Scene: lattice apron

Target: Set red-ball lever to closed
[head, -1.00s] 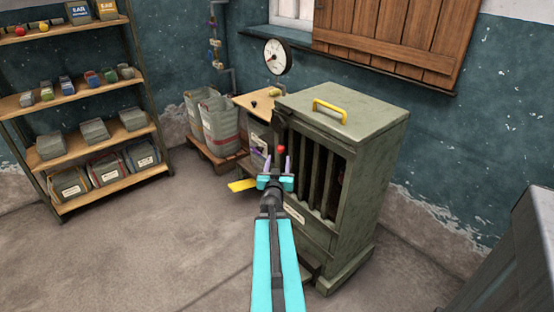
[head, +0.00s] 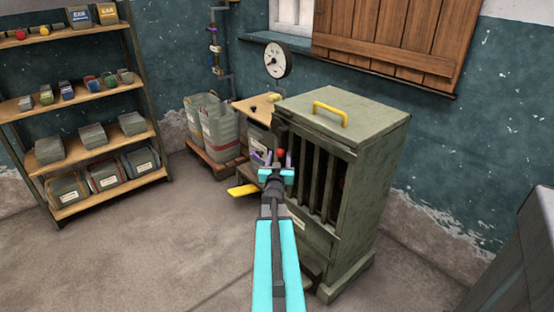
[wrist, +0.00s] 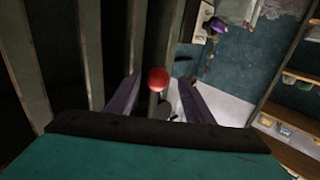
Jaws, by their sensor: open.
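The red ball (head: 281,153) of the lever shows just beyond my gripper in the head view, at the left front edge of the green slatted cabinet (head: 375,175). In the wrist view the red ball (wrist: 157,79) sits between the two purple fingers, nearer the left one, on a dark stem. My gripper (head: 278,160) is open, with a finger on each side of the ball. It also shows in the wrist view (wrist: 155,95). I cannot tell whether a finger touches the ball. The lever's lower part is mostly hidden behind my gripper.
A yellow handle (head: 331,113) is on the cabinet top. A yellow flat piece (head: 243,190) sticks out left of my gripper. A shelf (head: 80,150) is at the left; the floor (head: 150,250) between is clear.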

